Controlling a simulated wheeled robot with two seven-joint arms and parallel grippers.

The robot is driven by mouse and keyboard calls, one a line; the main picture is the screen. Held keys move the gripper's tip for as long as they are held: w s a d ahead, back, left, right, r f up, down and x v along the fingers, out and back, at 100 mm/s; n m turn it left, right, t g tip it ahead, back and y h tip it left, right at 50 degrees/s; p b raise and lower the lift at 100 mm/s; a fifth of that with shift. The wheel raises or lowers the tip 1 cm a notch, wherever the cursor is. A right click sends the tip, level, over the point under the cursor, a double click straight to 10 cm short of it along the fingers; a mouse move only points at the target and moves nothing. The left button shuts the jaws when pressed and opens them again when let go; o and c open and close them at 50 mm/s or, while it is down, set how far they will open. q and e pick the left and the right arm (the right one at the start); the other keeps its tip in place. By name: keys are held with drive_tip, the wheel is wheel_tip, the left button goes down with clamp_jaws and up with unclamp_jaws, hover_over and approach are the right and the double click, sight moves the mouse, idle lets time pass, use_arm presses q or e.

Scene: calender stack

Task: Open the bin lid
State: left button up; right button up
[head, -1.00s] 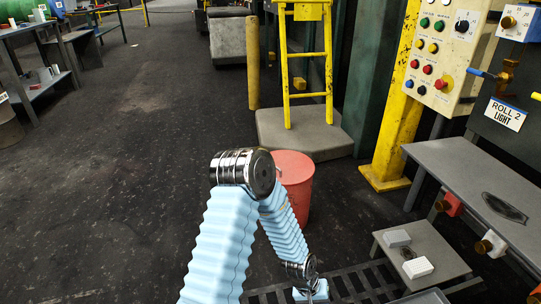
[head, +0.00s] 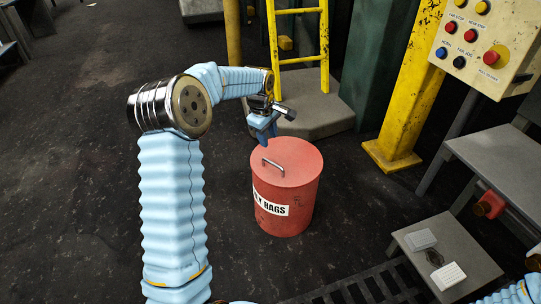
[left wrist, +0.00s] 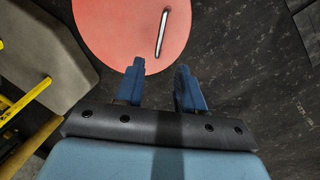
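A round red bin (head: 287,200) with a white label ending in "RAGS" stands on the dark floor in the head view. Its red lid (head: 300,160) is closed and carries a metal bar handle (head: 273,167). My left gripper (head: 264,140) is above the far left edge of the lid, apart from the handle. In the left wrist view, the two blue fingers (left wrist: 160,85) are spread with nothing between them; the lid (left wrist: 110,30) and handle (left wrist: 161,31) lie beyond the fingertips. A little blue of my right arm shows at the lower right of the head view; its gripper fingers cannot be made out.
A yellow ladder (head: 299,66) on a grey plinth (head: 325,119) stands behind the bin. A yellow post (head: 408,100), a control panel (head: 490,40) and a grey step (head: 473,252) with white blocks are at right. Floor at left is clear.

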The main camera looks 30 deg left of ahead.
use_arm(q)
drive_tip(key=f, duration=0.4)
drive_tip(key=w+f, duration=0.1)
drive_tip(key=f, duration=0.3)
drive_tip(key=w+f+b, duration=0.1)
drive_tip(key=f, duration=0.3)
drive_tip(key=shift+w+d+f, duration=0.1)
drive_tip(key=shift+d+f, duration=0.05)
drive_tip(key=shift+d, duration=0.05)
drive_tip(key=shift+c, duration=0.5)
clamp_jaws()
